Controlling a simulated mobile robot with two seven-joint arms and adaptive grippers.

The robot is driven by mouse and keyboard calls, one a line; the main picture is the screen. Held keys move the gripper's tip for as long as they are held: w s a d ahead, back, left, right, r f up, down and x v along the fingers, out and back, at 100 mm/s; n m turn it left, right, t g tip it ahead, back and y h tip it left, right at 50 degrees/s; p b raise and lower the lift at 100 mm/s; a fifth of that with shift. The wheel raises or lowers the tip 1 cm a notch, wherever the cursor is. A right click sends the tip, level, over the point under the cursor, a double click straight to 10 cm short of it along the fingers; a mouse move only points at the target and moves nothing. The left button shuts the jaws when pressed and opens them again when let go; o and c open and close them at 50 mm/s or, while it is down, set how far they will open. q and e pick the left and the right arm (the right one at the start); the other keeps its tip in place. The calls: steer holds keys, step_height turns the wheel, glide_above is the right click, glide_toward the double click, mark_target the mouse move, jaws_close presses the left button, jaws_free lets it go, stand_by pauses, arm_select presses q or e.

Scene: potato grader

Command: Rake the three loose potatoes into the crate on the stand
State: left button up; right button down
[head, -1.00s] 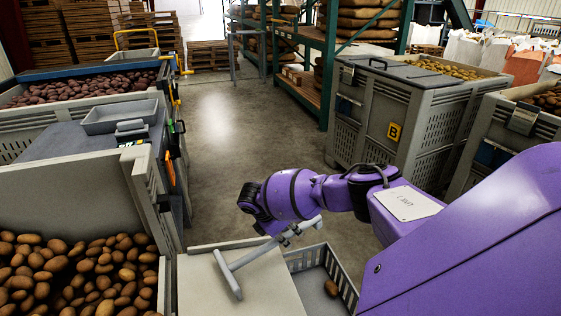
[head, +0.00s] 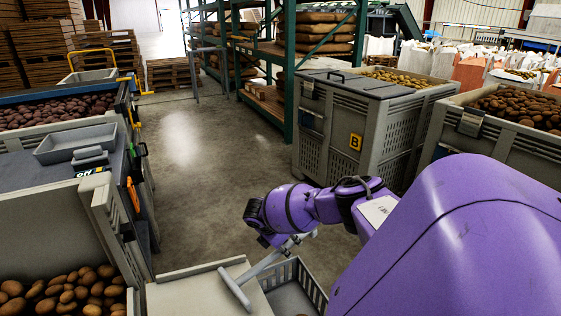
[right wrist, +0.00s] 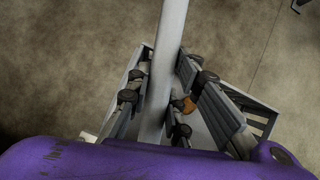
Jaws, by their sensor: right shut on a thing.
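My right gripper (head: 292,240) is shut on the handle of a grey T-shaped rake (head: 235,292). The rake's crossbar is over the pale board (head: 190,284), left of the crate; I cannot tell if it touches. In the right wrist view the handle (right wrist: 164,80) runs between the fingers (right wrist: 165,100). The grey slatted crate (head: 313,288) adjoins the board's right side, partly cut off by the frame and my arm. One brown potato (right wrist: 188,105) shows in the crate in the wrist view, partly hidden by a finger. No loose potato shows on the visible board. My left gripper is not in view.
A large bin of potatoes (head: 100,238) stands left of the board. A dark-topped unit with a grey tray (head: 76,143) is behind it. A grey bin marked B (head: 345,115) stands back right, near green racking (head: 287,70). Open concrete floor lies between.

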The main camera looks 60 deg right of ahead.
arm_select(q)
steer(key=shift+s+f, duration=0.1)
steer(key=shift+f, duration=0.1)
arm_select(e)
steer(key=shift+s+d+f, duration=0.1)
steer(key=shift+s+d, duration=0.35)
steer(key=shift+d, duration=0.3)
steer(key=shift+s+d+f, duration=0.1)
steer(key=shift+s+d, duration=0.3)
steer(key=shift+d, duration=0.3)
steer(key=shift+s+d+f, duration=0.1)
steer(key=shift+s+d, duration=0.35)
steer(key=shift+d, duration=0.3)
